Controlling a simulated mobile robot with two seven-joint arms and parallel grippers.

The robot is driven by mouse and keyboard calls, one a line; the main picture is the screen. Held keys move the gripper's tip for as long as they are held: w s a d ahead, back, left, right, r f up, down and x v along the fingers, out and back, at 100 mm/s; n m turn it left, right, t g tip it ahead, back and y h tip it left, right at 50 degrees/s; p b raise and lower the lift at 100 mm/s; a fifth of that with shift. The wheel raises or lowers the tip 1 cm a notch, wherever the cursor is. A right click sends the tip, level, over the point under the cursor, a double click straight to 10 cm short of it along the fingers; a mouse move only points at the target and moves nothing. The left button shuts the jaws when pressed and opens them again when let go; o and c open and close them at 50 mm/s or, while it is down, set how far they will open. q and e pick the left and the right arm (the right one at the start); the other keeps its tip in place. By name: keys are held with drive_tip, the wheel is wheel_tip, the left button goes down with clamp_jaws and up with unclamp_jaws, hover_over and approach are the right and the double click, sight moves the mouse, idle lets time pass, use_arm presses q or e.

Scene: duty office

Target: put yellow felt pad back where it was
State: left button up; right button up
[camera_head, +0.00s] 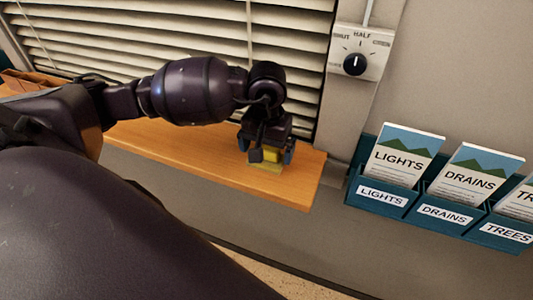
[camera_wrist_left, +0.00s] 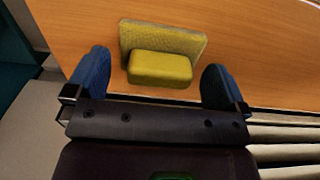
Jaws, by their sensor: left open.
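The yellow felt pad (camera_wrist_left: 165,37) lies on the wooden sill as a flat, textured yellow piece. A thicker, smoother yellow block (camera_wrist_left: 160,68) is on or against it; I cannot tell whether the two are joined. In the head view the yellow block (camera_head: 271,154) shows under my left gripper (camera_head: 268,152), with the flat yellow piece (camera_head: 266,168) below it. My left gripper (camera_wrist_left: 153,80) is open, its blue fingers on either side of the block with gaps, not closed on it. My right gripper is not in view.
The wooden sill (camera_head: 190,168) ends just right of the yellow pieces. Blinds (camera_head: 180,25) rise behind it. A dial (camera_head: 355,63) is on the wall. Teal leaflet holders (camera_head: 385,197) hang at the right. Bare sill lies left of the gripper.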

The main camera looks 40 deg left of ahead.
sight(267, 148)
use_arm(q)
wheel_tip(267, 148, up, 9)
drive_tip(key=shift+f+b, duration=0.1)
drive_tip(key=shift+b, duration=0.35)
drive_tip(key=shift+r, duration=0.55)
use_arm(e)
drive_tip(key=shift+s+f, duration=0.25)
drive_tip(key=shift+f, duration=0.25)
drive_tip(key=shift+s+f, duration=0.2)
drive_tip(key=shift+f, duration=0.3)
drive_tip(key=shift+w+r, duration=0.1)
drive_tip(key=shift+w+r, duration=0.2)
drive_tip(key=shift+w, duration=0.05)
